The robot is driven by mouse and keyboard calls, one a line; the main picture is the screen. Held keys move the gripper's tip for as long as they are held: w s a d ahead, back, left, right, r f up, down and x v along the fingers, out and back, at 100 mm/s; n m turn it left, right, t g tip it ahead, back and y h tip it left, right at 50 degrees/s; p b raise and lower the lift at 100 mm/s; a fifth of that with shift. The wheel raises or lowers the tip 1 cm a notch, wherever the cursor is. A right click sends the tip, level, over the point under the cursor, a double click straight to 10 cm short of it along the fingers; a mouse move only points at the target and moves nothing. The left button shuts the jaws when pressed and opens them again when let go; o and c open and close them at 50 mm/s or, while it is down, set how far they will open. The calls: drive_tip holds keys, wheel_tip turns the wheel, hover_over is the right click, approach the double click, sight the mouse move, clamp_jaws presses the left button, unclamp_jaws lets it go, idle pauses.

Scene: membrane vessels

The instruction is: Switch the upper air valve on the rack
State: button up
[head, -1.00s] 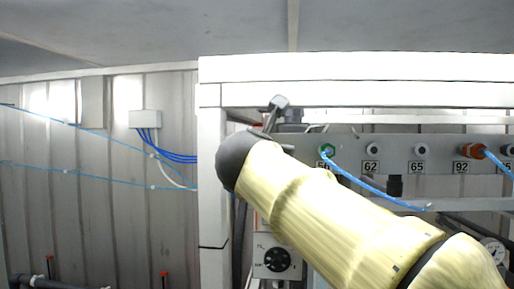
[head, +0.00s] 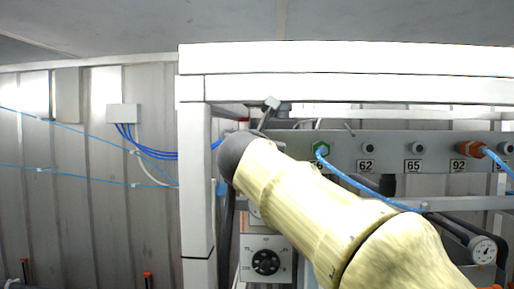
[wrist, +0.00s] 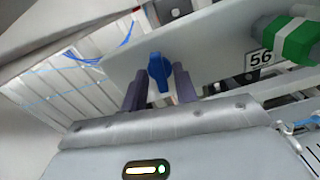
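A blue valve handle (wrist: 158,72) stands on the grey panel (wrist: 200,45) of the rack in the wrist view. My gripper (wrist: 160,88) has its two dark fingers apart, one on each side of the handle. The handle lies between the fingertips; I cannot tell whether either finger touches it. In the head view my pale arm reaches up and left to the rack's left end, and its dark wrist hides the gripper and most of the valve area.
A green fitting (wrist: 297,38) beside label 56 is to the right of my fingers. The rack's white frame (head: 196,200) is left of my wrist. A dial box (head: 266,260) sits below. A blue hose (head: 365,188) crosses the panel above my arm.

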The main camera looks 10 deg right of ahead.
drive_tip(key=shift+f+m+b, duration=0.1)
drive_tip(key=shift+m+b, duration=0.2)
drive_tip(key=shift+m, duration=0.1)
drive_tip(key=m+b, duration=0.7)
drive_tip(key=m, duration=0.8)
drive_tip(key=shift+w, duration=0.1)
idle(0.7)
drive_tip(key=o, duration=0.6)
drive_tip(key=shift+s, duration=0.2)
